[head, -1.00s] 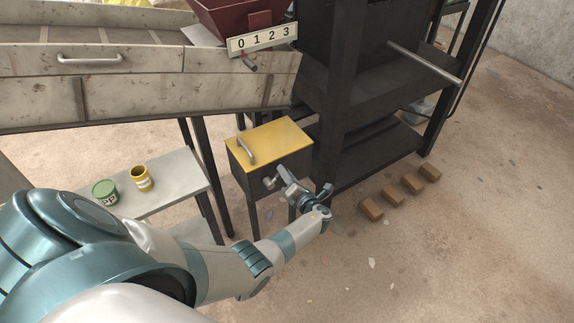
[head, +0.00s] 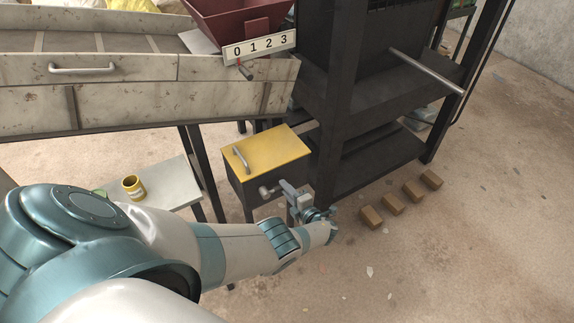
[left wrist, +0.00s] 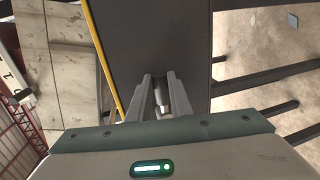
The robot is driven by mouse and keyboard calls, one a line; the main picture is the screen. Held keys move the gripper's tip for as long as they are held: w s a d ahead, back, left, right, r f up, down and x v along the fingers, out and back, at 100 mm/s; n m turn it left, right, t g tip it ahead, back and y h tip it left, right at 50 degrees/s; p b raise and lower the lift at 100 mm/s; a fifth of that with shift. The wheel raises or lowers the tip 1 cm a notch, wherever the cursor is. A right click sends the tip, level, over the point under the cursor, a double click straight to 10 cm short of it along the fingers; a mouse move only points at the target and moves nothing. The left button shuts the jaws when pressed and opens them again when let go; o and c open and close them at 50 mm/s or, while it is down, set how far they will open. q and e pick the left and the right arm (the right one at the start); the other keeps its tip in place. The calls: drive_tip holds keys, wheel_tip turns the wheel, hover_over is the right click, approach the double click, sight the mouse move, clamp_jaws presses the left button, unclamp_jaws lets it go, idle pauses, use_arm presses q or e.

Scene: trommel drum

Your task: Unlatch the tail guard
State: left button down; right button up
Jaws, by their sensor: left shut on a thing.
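The tail guard appears to be the dark box with a yellow lid (head: 265,150), lying shut below the hopper, with a bar handle (head: 241,160) on the lid. A small grey latch knob (head: 265,191) sticks out of its front face. My left gripper (head: 288,192) is at that front face, beside the knob. In the left wrist view my left gripper (left wrist: 160,88) points at the dark panel (left wrist: 150,40) and is shut on a small pale metal piece (left wrist: 163,97), seemingly part of the latch. The fingers hide much of it. My right gripper is out of view.
A black frame (head: 345,100) stands just right of the box. A grey bench (head: 170,185) with a yellow can (head: 133,187) is at the left. Several brown blocks (head: 392,204) lie on the floor at the right. Open floor lies in front.

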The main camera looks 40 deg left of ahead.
use_arm(q)
drive_tip(key=shift+a, duration=0.1)
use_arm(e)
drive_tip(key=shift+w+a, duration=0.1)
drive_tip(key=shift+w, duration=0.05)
use_arm(q)
drive_tip(key=c, duration=1.6)
unclamp_jaws()
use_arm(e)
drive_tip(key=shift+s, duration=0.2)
